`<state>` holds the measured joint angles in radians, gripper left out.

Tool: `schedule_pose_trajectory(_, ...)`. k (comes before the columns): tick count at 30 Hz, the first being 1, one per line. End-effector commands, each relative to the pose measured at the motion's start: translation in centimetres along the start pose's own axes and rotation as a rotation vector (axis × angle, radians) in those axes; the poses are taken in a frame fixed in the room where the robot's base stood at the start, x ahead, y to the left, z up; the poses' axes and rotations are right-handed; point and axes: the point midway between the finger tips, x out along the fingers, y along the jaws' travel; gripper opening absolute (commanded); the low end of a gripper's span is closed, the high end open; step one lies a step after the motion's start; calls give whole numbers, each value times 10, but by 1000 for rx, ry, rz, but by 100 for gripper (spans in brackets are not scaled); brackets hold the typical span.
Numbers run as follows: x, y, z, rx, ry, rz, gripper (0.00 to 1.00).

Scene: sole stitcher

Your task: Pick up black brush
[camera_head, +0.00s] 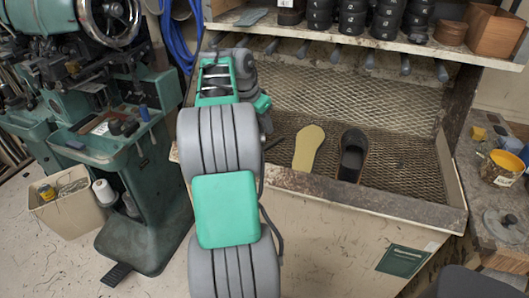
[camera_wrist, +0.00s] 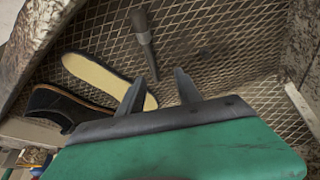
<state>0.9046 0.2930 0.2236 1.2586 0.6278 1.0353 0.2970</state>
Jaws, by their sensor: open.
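A black brush (camera_wrist: 146,44) lies on the metal mesh in the wrist view, with a dark head at the top and a thin handle pointing down toward my gripper (camera_wrist: 158,74). My gripper is open, and the handle's lower end appears in the gap between its two fingertips. I cannot tell how far the fingers are above it, and nothing is held. In the head view my arm hides most of the gripper, and a short dark stick (camera_head: 272,142) beside the arm may be part of the brush.
A pale yellow sole (camera_head: 308,148) and a black shoe (camera_head: 352,155) lie on the mesh, right of my arm. The mesh tray has a raised front rim (camera_head: 330,190). A shelf (camera_head: 340,40) with dark rolls overhangs the back. A green machine (camera_head: 125,165) stands left.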

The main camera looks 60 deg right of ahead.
Motion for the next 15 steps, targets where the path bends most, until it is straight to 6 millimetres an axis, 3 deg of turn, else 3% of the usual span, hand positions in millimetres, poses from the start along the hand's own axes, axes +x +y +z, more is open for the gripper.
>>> schedule_pose_trajectory(3,19,12,-18,69,4,22,41)
schedule_pose_trajectory(15,80,18,-14,65,3,20,41)
